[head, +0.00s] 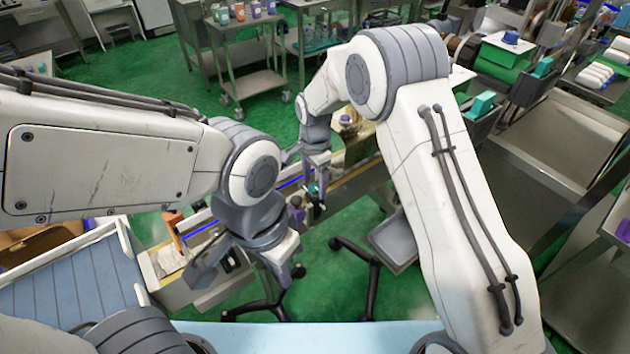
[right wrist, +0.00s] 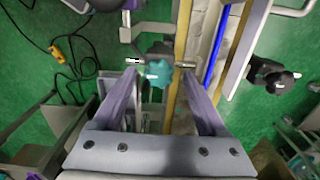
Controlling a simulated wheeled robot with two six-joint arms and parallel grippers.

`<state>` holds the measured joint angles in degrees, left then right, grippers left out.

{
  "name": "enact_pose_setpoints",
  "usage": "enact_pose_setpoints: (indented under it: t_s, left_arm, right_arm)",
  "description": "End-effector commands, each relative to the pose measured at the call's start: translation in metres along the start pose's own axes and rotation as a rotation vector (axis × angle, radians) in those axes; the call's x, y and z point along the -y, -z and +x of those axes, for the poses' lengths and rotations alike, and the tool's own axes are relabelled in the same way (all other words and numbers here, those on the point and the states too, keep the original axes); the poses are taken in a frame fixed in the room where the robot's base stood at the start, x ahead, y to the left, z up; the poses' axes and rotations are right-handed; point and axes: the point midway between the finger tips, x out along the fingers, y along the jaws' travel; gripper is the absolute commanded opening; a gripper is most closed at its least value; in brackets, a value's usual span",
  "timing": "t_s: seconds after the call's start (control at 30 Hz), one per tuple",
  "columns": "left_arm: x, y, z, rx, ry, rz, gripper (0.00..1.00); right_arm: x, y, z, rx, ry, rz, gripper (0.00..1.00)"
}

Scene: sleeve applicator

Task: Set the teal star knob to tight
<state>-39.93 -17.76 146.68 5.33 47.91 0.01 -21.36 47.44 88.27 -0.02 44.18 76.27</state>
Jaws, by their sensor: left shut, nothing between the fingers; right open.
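The teal star knob (right wrist: 158,76) sits between the fingers of my right gripper (right wrist: 160,64) in the right wrist view, in front of a grey bracket. The fingers are open, one on each side of the knob, with visible gaps; whether they are level with it I cannot tell. In the head view my right gripper (head: 316,187) points down at the knob, which is small and mostly hidden there. No tight or loose marking is readable. My left gripper (head: 284,272) is shut and empty, lower in the head view and apart from the knob.
A yellow-edged rail (head: 355,187) runs beside the knob. A black chair base (head: 372,275) stands on the green floor near the front. An orange part (head: 174,228) is at the left of the machine. A cart with bottles (head: 243,75) stands behind.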

Motion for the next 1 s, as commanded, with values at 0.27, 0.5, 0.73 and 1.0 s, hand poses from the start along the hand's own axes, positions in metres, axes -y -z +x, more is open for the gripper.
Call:
enact_pose_setpoints:
  t_s: [0.27,0.5,0.73,1.0]
  left_arm:
    - [0.001,-0.001,0.012,0.0,0.0,0.001,0.0]
    - [0.001,-0.001,0.019,0.0,0.0,0.001,0.0]
    - [0.002,-0.001,0.021,0.0,0.0,0.001,0.0]
    - [0.002,-0.001,0.021,0.0,0.0,0.001,0.0]
  right_arm:
    - [0.002,0.0,-0.041,-0.002,0.008,0.0,0.75]
    - [0.002,0.001,-0.085,-0.002,0.006,0.001,0.75]
    - [0.001,0.001,-0.103,-0.001,0.003,0.001,0.75]
    - [0.001,0.001,-0.104,-0.001,0.002,0.001,0.75]
